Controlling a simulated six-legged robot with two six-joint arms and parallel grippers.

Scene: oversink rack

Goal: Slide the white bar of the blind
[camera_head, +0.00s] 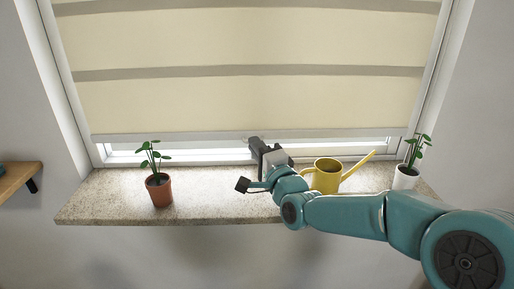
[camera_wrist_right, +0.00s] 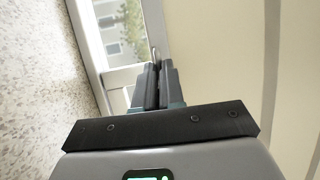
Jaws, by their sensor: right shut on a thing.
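The blind (camera_head: 250,103) is cream with grey-brown bands and hangs low over the window. Its white bar (camera_head: 180,137) runs along the bottom edge, a little above the sill. My right gripper (camera_head: 254,143) reaches in from the right and is at the middle of the bar, shut on it. In the right wrist view, the two dark fingers (camera_wrist_right: 155,82) are close together at the end of the pale bar (camera_wrist_right: 154,20), with the blind fabric (camera_wrist_right: 220,50) to the right. The exact contact is partly hidden by the fingers. My left gripper is not in view.
A stone sill (camera_head: 105,195) lies below the window. It holds a plant in a terracotta pot (camera_head: 159,190) at left, a yellow watering can (camera_head: 326,178) beside my right arm, and a plant in a white pot (camera_head: 405,178) at right. A wooden shelf (camera_head: 17,178) is far left.

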